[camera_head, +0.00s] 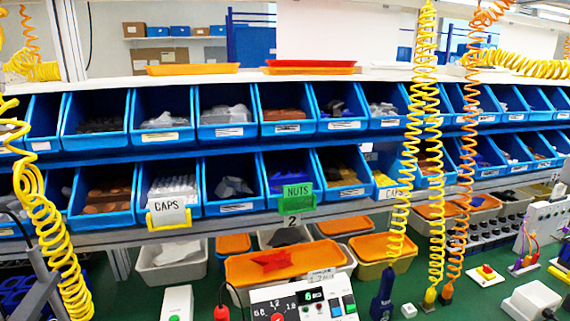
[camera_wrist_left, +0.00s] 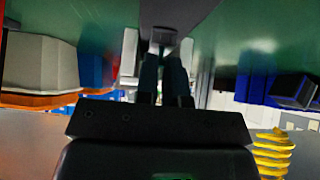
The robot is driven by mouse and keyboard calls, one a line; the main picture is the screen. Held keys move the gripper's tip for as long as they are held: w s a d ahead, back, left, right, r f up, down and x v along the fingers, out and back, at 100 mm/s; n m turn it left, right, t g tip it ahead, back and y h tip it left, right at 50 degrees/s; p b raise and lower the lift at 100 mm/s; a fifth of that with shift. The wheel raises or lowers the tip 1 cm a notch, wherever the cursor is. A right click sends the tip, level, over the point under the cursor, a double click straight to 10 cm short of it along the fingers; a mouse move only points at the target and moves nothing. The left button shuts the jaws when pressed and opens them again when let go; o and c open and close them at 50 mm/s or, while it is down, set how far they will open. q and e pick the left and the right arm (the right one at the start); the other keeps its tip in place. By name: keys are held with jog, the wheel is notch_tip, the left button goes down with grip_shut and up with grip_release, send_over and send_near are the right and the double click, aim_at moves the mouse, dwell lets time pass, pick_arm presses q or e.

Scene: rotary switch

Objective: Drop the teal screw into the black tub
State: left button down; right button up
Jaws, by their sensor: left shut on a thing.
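In the left wrist view my left gripper (camera_wrist_left: 164,50) points at the green surface. Its two dark fingers are close together, shut on a small dark grey thing (camera_wrist_left: 163,36) at the tips. I cannot tell from its look whether this is the teal screw. I cannot make out a teal screw or a black tub in the head view. The left gripper's fingers do not show clearly in the head view, and my right gripper is in neither view.
Two rows of blue bins (camera_head: 236,201) fill the rack behind the green table (camera_head: 130,300). A box with buttons (camera_head: 305,300) stands at the front middle. Yellow coiled cables (camera_head: 55,235) hang at left and right. A tray with an orange lid (camera_head: 240,270) is below the rack.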

pick_arm(q)
jog(key=shift+r+p, duration=0.65)
jog(key=shift+r, duration=0.7)
